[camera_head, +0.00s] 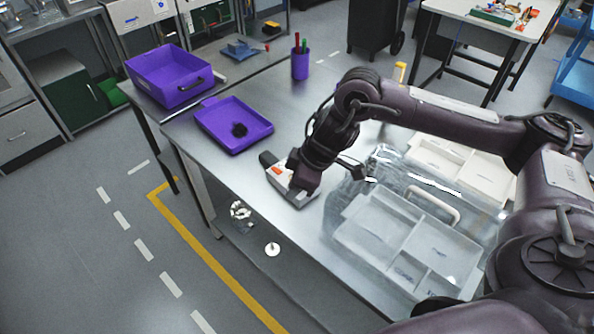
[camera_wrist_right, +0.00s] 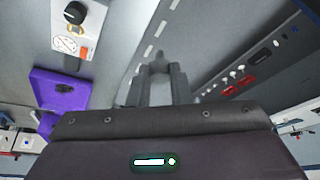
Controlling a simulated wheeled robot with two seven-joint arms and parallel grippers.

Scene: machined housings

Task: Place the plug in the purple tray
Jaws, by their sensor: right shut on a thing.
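The shallow purple tray (camera_head: 215,128) lies flat on the steel table, left of my right gripper. A dark, knobby round thing (camera_head: 239,130) lies in the tray. The tray also shows at the left of the right wrist view (camera_wrist_right: 55,97). My right gripper (camera_head: 303,187) is low over the table near its front edge, apart from the tray. In the wrist view its fingers (camera_wrist_right: 160,72) are closed on a small grey piece, apparently the plug (camera_wrist_right: 161,58); its shape is hard to make out. My left gripper is not in view.
A pale device with a black knob and orange mark (camera_head: 278,171) is close beside my right gripper. A deep purple bin (camera_head: 165,92) and purple pen cup (camera_head: 300,66) stand farther back. A clear compartment box (camera_head: 395,235) and white tray (camera_head: 455,165) occupy the right side.

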